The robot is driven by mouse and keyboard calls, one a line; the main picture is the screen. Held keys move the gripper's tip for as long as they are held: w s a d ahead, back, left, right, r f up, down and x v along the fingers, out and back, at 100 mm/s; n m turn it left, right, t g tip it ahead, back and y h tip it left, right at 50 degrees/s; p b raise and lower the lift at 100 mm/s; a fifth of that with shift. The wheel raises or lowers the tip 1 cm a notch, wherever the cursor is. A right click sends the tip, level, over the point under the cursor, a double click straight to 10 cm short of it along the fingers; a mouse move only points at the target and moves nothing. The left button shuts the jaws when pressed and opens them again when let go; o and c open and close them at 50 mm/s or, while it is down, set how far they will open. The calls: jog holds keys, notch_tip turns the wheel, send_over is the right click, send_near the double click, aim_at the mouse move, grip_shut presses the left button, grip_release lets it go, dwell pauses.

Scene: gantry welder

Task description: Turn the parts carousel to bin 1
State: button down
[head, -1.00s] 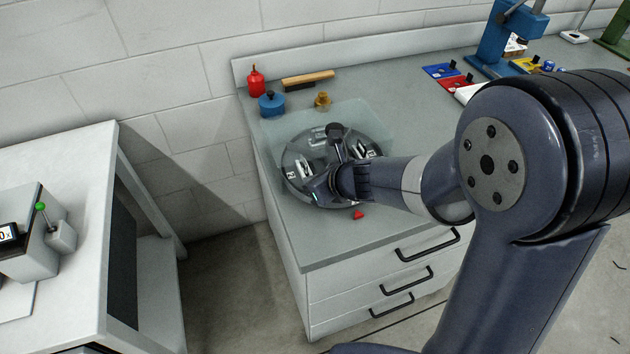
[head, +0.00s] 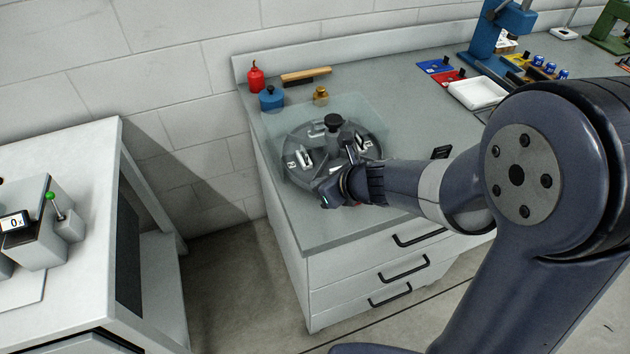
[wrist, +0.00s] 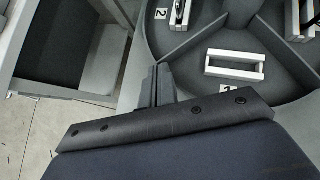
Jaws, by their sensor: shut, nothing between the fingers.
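The parts carousel (head: 300,177) is a round grey tray on the bench, split into bins by dividers, with a black knob (head: 332,121) at its centre. Metal parts lie in its bins. In the wrist view, one bin carries a label 2 (wrist: 161,14); a nearer label (wrist: 229,88) is partly hidden and I cannot read it surely. My gripper (head: 327,197) is shut and empty, low at the carousel's front rim. Its fingers (wrist: 157,88) show beside the rim in the wrist view; I cannot tell whether they touch it. My arm covers the carousel's front right.
A clear guard (head: 365,112) stands behind the carousel. A red bottle (head: 256,77), a blue pot (head: 271,98), a brass piece (head: 320,95) and a brush (head: 306,76) are at the back. A white tray (head: 477,93) lies to the right. Another table (head: 75,155) is at left.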

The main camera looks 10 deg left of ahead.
jog(key=shift+s+d+r, duration=0.1)
jog(key=shift+d+r, duration=0.25)
jog(key=shift+r, duration=0.15)
jog(key=s+d+r+p, duration=0.2)
jog(key=s+r, duration=0.2)
jog(key=shift+s+d+r, duration=0.15)
jog(key=shift+d, duration=0.25)
